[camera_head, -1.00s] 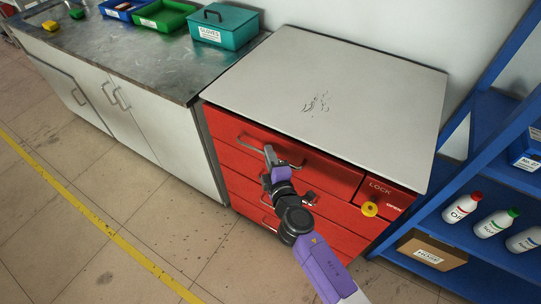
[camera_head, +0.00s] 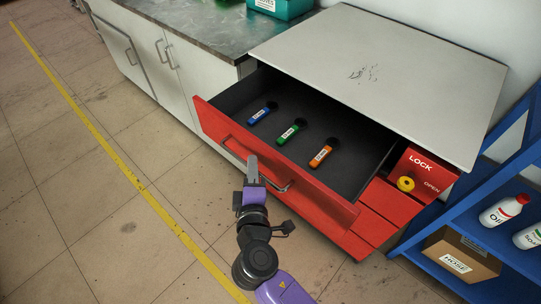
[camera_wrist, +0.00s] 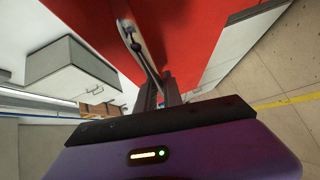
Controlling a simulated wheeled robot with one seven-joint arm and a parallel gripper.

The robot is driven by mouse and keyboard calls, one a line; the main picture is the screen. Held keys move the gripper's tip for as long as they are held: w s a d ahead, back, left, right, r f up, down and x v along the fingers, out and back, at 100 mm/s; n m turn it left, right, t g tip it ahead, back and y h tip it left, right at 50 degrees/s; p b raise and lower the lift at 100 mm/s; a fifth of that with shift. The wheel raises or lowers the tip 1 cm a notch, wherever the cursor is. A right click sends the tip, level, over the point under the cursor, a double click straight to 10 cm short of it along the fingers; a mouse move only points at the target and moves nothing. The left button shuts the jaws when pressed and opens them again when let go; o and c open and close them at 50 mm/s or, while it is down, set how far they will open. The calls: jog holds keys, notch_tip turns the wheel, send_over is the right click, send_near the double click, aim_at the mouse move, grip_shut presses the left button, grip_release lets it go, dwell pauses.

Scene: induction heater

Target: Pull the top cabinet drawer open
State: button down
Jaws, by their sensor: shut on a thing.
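The top drawer (camera_head: 262,172) of the red cabinet (camera_head: 385,205) stands well out from the cabinet body. Its dark inside shows a blue, a green and an orange labelled item lying apart from one another. In the wrist view the handle (camera_wrist: 143,52) runs into my gripper (camera_wrist: 168,95) against the red front. The exact finger contact is partly hidden.
A yellow knob (camera_head: 405,184) sits on the lock panel at the cabinet's right. A blue shelf (camera_head: 470,215) with bottles and a cardboard box (camera_head: 460,255) stands to the right. White cupboards (camera_head: 150,60) stand at the left. The floor in front is clear.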

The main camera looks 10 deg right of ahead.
jog(key=s+a+b, duration=0.1)
jog(key=s+a, duration=0.3)
jog(key=a, duration=0.1)
jog(key=shift+a, duration=0.25)
jog(key=shift+f, duration=0.1)
jog(key=c, duration=1.5)
grip_release()
jog(key=s+a+r+b, duration=0.1)
jog(key=s, duration=0.6)
jog(key=shift+s, duration=0.3)
